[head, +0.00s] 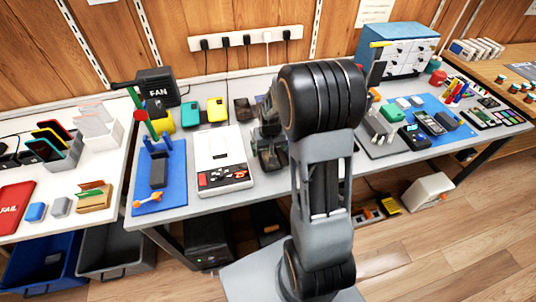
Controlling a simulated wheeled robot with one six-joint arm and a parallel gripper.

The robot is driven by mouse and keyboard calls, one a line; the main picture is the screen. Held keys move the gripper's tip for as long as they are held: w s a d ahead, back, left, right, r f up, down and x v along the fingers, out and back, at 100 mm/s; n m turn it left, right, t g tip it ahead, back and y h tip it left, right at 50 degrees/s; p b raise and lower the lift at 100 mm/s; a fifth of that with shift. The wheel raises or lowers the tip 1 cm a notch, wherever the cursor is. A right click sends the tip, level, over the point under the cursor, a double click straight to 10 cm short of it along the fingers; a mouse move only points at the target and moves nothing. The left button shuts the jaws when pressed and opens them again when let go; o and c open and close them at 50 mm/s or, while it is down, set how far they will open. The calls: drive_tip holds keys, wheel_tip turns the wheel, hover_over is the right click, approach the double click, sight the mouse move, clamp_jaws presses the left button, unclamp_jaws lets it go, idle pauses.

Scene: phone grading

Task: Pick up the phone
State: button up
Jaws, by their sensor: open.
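Several phone-like items show in the head view, and I cannot tell which one the task means. A dark slab (158,170) is on the blue mat (174,200) at the left of the grey bench. Dark handsets (430,124) lie on the right blue mat, one with a lit screen (414,137). A green case or phone (190,114) and a yellow one (217,111) stand at the back.
A black fan box (157,87) and a power strip (246,38) are at the back. A blue drawer cabinet (397,52) stands back right. The left table holds a red FAIL tray (14,205) and phone racks (62,150). Bins (112,250) stand below.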

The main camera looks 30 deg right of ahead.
drive_tip(key=shift+w+f, duration=0.1)
drive_tip(key=shift+f, duration=0.8)
drive_tip(key=shift+c, duration=0.5)
drive_tip(key=c, duration=0.9)
